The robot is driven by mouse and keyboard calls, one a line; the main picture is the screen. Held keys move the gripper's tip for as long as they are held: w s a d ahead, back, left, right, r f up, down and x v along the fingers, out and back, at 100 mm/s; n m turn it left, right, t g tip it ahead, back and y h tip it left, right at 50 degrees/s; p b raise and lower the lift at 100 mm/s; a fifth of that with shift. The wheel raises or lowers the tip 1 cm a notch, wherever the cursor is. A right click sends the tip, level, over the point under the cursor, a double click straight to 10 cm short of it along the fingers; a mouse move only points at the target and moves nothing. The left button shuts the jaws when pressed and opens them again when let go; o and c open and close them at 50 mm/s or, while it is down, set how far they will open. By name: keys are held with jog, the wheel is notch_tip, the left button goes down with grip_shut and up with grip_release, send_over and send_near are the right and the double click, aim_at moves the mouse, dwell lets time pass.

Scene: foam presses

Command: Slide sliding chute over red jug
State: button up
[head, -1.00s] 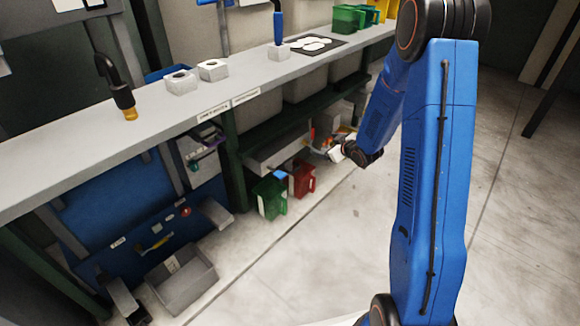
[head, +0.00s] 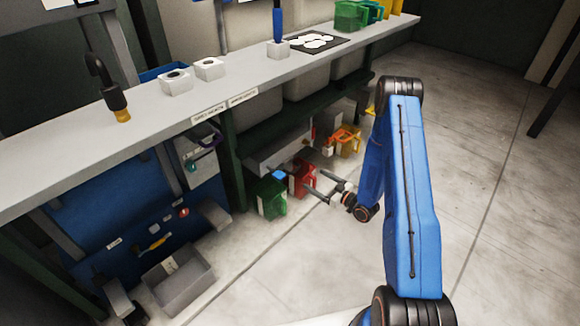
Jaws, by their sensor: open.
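The red jug (head: 301,180) stands on the floor below the bench, between a green jug (head: 271,198) on its left and an orange jug (head: 346,142) behind to its right. A long pale grey trough (head: 279,150), which looks like the sliding chute, lies under the shelf just above and behind the green and red jugs. My gripper (head: 317,181) is open, low down on the right side of the red jug, with its fingers pointing left towards it. I cannot tell whether a fingertip touches the jug. No object shows between the fingers.
The bench (head: 150,120) runs above the jugs, with white blocks (head: 176,82) and a black mat (head: 318,43) on top. A green bench leg (head: 231,160) stands left of the trough. A grey bin (head: 180,282) sits at lower left. The floor (head: 480,150) at right is clear.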

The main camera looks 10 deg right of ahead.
jog(key=f, duration=0.1)
send_near(289, 166)
jog(key=shift+y, duration=0.3)
jog(key=x, duration=0.9)
jog(key=shift+w, duration=0.2)
jog(key=c, duration=1.5)
jog(key=w+d, duration=0.2)
jog(key=d, duration=0.1)
jog(key=w+d, duration=0.2)
jog(key=d, duration=0.1)
jog(key=w+d, duration=0.2)
jog(key=d, duration=0.1)
jog(key=shift+w, duration=0.4)
jog(key=shift+d, duration=0.1)
